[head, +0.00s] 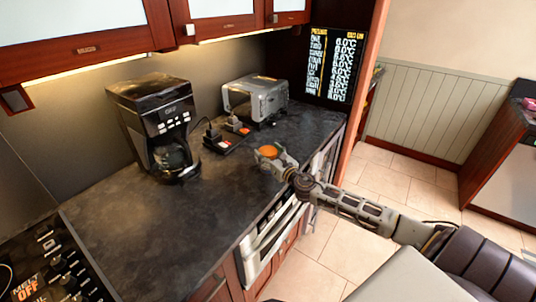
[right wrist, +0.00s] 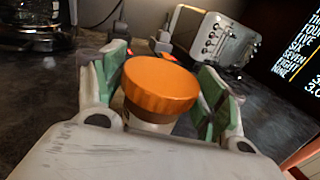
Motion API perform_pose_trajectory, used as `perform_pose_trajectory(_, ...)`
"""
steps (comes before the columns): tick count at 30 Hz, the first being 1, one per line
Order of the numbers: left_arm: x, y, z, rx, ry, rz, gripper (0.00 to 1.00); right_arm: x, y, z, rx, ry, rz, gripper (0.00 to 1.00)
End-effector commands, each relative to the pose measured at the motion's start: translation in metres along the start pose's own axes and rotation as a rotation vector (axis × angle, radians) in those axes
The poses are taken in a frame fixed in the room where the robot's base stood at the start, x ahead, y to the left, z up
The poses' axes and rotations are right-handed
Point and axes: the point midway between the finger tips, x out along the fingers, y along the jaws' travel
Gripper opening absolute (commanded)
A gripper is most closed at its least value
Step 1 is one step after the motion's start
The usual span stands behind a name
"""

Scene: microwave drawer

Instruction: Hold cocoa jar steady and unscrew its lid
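The cocoa jar (right wrist: 146,125) with a wide orange lid (right wrist: 160,88) stands on the dark counter. In the right wrist view the lid lies between the two fingers of my right gripper (right wrist: 162,75), with the green-padded fingers close on both sides. Whether the pads press on the jar is not clear. Most of the jar body is hidden under the lid and behind the gripper. In the head view the orange lid (head: 268,151) shows at the end of my right arm, at my right gripper (head: 266,157), near the counter's front edge. My left gripper is not in view.
A black coffee maker (head: 152,112) stands at the back left of the counter (head: 160,225). A silver toaster (head: 256,97) stands behind the jar, with small dark and red items (head: 224,142) before it. A knob panel (head: 62,262) fills the lower left. The middle counter is clear.

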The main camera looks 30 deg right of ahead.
Motion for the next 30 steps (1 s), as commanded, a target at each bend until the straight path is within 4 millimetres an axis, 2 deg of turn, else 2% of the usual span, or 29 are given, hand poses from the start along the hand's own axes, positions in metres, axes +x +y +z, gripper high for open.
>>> perform_pose_trajectory(7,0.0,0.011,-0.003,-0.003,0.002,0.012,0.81,0.0,0.0,0.0,0.0,0.0,0.0,0.79)
perform_pose_trajectory(13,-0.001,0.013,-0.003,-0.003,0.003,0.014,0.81,0.0,0.0,0.001,0.0,0.0,0.0,0.79)
perform_pose_trajectory(20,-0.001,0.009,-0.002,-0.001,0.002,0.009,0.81,-0.004,0.0,0.003,-0.001,0.0,0.0,0.79)
perform_pose_trajectory(30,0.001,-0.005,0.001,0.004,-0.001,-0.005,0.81,-0.022,0.0,0.001,-0.001,0.001,-0.001,0.79)
